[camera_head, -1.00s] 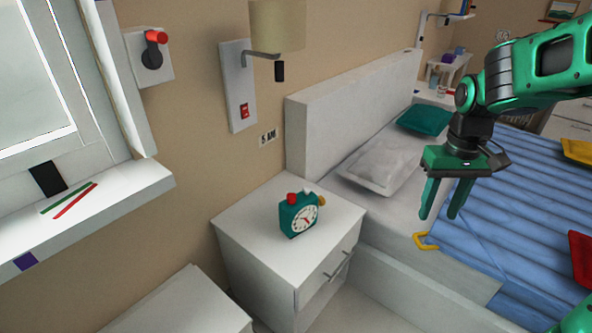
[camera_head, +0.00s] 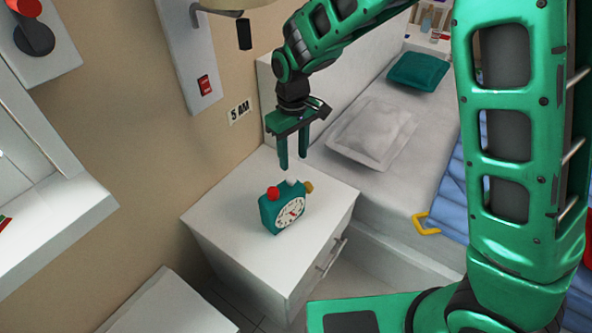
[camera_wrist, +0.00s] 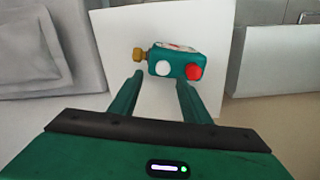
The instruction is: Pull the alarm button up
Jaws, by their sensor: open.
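A teal alarm clock (camera_head: 272,217) stands upright on the white nightstand (camera_head: 222,211), its white dial facing the front right. On its top are a red button (camera_head: 273,192) and a white button (camera_head: 291,182); a yellow knob (camera_head: 308,187) sticks out at its right. I cannot tell which one is the alarm button. My gripper (camera_head: 293,163) is open, empty and pointing down just above and behind the clock. In the wrist view the clock (camera_wrist: 176,50) lies just beyond the fingertips, with the white button (camera_wrist: 163,68), red button (camera_wrist: 193,72) and yellow knob (camera_wrist: 139,55) visible.
The wall with a lamp bracket and red switch (camera_head: 205,85) rises behind the nightstand. The bed with a grey pillow (camera_head: 372,132) is to the right, with a yellow handle (camera_head: 425,223) at its edge. A window sill (camera_head: 70,225) juts in at left. The nightstand top around the clock is clear.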

